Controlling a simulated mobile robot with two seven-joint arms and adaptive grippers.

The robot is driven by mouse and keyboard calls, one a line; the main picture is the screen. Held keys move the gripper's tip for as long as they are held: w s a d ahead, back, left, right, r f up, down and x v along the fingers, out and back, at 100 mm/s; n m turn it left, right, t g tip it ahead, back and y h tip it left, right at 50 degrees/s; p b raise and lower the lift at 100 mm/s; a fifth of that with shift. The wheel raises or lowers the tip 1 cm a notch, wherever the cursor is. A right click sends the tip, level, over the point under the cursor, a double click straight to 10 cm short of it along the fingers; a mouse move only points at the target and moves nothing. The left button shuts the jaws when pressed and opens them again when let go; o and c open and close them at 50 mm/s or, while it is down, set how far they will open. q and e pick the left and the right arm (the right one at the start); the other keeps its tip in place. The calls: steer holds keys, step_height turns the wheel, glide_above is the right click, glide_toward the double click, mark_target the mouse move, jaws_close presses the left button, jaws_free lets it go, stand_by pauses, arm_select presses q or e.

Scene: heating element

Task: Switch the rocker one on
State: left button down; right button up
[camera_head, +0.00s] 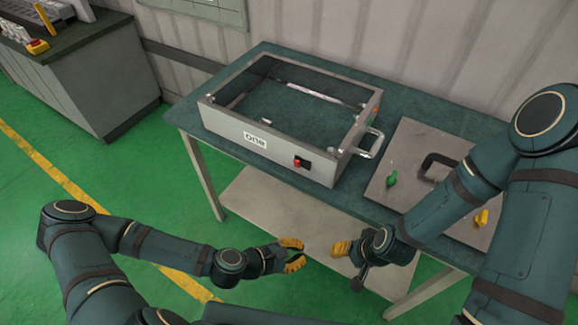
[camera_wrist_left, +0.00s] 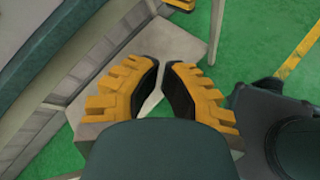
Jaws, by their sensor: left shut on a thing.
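The rocker (camera_head: 302,162) is a small red and black switch on the front face of a grey glass-topped box (camera_head: 225,122) labelled "one". Its tilt is too small to tell. My left gripper (camera_head: 296,254), with yellow fingertips, is in front of and below the table, well apart from the rocker. In the left wrist view its fingers (camera_wrist_left: 163,75) are close together with a narrow gap between the tips, and I see no object between them. My right gripper (camera_head: 348,262) is to its right, also below the table edge. Its finger opening is not clear.
The box stands on a green-topped table (camera_head: 190,118) with a lower shelf (camera_head: 262,205). A metal handle (camera_head: 372,145) sticks out on the box's right side. A grey plate (camera_head: 408,150) with green and yellow knobs and a black handle lies at right. Open floor lies at left.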

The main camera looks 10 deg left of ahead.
arm_select(q)
steer(key=w+a+r+n+t+y+p, duration=0.1)
steer(key=w+a+r+n+t+y, duration=0.3)
steer(key=w+a+r+n+t, duration=0.4)
steer(key=a+n, duration=0.2)
steer(key=n, duration=0.2)
steer(key=shift+a+r, duration=0.25)
steer(key=shift+a, duration=0.15)
steer(key=shift+w, duration=0.15)
steer(key=b, duration=1.2)
glide_toward(297, 164)
step_height(297, 164, down, 3)
steer(key=w, duration=0.3)
steer(key=w+d, duration=0.1)
steer(key=w, duration=0.1)
steer(key=w+d+r, duration=0.1)
steer(key=w, duration=0.1)
steer(key=shift+w, duration=0.25)
steer(key=shift+a, duration=0.1)
